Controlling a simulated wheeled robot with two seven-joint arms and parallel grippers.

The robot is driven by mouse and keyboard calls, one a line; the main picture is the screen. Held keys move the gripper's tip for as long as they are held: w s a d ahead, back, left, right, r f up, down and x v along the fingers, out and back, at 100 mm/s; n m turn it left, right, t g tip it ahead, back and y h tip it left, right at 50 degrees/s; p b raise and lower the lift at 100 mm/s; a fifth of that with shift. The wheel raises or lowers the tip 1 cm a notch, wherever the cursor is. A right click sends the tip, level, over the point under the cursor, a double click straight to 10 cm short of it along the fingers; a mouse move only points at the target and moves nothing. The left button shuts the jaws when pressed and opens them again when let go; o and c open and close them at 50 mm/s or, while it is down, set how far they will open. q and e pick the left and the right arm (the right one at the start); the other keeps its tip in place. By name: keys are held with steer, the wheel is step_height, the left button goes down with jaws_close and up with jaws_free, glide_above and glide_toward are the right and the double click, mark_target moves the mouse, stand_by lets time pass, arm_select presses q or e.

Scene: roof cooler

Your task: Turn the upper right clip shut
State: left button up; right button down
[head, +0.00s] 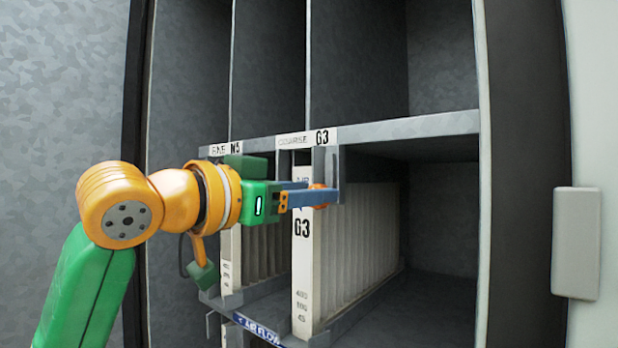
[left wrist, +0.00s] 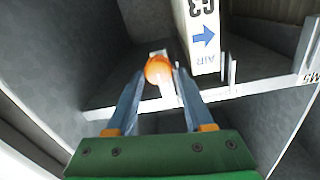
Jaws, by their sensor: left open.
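An orange clip (head: 318,187) shows at the upper front of the white G3 filter (head: 303,262), just under the shelf edge labelled COARSE G3. My left gripper (head: 328,192) reaches it from the left, its blue-grey fingers partly covering it. In the left wrist view the orange clip (left wrist: 158,69) lies between the tips of the two open fingers (left wrist: 160,80). I cannot tell whether either finger touches it. The G3 filter also shows in the left wrist view (left wrist: 200,48), beside the right finger. My right gripper is not in view.
A second pleated filter (head: 262,252) stands left of the G3 filter. The lower shelf (head: 262,330) bears an AIR FLOW label. The upper bays and the right bay (head: 442,225) look empty. A pale handle-like block (head: 576,243) is at the far right.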

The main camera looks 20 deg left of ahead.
arm_select(q)
steer(key=shift+w+d+f, duration=0.15)
steer(key=shift+w+d, duration=0.15)
steer(key=shift+w, duration=0.25)
steer(key=shift+w+d+f, duration=0.15)
steer(key=shift+w+d, duration=0.1)
steer(key=shift+w, duration=0.25)
steer(key=shift+w+d, duration=0.1)
steer(key=shift+w, duration=0.15)
steer(key=shift+c, duration=0.7)
jaws_close()
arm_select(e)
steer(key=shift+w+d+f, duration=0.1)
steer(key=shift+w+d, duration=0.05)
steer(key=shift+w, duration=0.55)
